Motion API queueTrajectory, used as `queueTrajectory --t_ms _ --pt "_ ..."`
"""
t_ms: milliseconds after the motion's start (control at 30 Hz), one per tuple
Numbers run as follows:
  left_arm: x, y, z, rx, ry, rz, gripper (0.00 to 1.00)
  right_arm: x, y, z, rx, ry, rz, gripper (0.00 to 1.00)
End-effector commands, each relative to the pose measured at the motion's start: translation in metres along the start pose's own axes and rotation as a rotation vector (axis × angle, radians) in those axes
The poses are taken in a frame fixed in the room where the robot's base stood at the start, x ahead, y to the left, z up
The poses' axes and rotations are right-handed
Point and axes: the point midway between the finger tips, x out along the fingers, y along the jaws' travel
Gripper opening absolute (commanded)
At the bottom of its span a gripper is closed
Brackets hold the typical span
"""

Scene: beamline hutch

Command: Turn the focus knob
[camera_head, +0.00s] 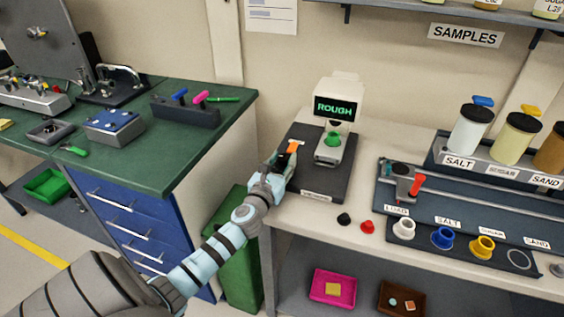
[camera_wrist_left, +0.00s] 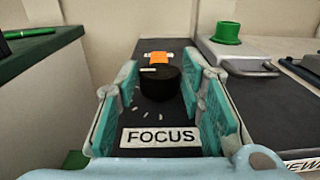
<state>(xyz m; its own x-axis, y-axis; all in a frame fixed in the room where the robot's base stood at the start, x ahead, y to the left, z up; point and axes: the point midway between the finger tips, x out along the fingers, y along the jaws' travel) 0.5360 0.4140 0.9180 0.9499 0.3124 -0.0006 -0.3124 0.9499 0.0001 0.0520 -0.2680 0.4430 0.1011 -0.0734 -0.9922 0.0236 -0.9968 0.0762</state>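The focus knob (camera_wrist_left: 160,84) is a short black cylinder with a pale mark on top, standing behind the FOCUS label (camera_wrist_left: 160,137) in the left wrist view. My left gripper (camera_wrist_left: 161,82) has its two teal-padded fingers on either side of the knob, apart, with the knob between the tips; any gap at the knob's sides is very narrow. In the head view my left gripper (camera_head: 287,160) is at the left edge of the dark instrument base (camera_head: 324,180) and hides the knob. The instrument's screen (camera_head: 337,109) reads ROUGH. My right gripper is not in view.
An orange piece (camera_wrist_left: 158,58) lies just beyond the knob. A green cup-shaped part (camera_head: 333,139) is on the instrument. A black cap (camera_head: 344,219) and a red cap (camera_head: 367,227) lie in front. A green-topped bench (camera_head: 150,160) stands left, a gap between.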

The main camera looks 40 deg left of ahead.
Motion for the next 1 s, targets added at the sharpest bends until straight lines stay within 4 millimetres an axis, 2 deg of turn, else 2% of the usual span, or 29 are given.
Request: queueTrajectory --t_ms 33,167,400,633,667,733,767,1000 --pt "-0.0001 0.0000 -0.0001 0.000 0.000 0.000 0.23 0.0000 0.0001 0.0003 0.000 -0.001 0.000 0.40" --pt "-0.0002 0.0000 -0.0001 0.000 0.000 0.000 0.04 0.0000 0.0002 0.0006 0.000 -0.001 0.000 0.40" --pt "0.0000 -0.0033 0.0003 -0.002 0.001 0.118 0.04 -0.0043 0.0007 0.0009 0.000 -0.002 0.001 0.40" --pt "-0.0003 -0.0026 -0.0006 0.000 0.001 0.123 0.04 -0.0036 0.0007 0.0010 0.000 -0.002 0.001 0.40" --pt "-0.0003 -0.0026 -0.0006 0.000 0.001 0.123 0.36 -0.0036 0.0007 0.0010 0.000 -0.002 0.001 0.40" --pt "-0.0002 -0.0026 -0.0006 0.000 0.001 0.123 0.47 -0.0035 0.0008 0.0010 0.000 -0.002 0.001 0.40" --pt "-0.0002 -0.0026 -0.0005 0.000 0.001 0.123 0.52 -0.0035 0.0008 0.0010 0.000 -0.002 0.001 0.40" --pt "-0.0002 -0.0025 -0.0003 0.000 0.000 0.123 0.52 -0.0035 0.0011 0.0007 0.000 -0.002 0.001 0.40"
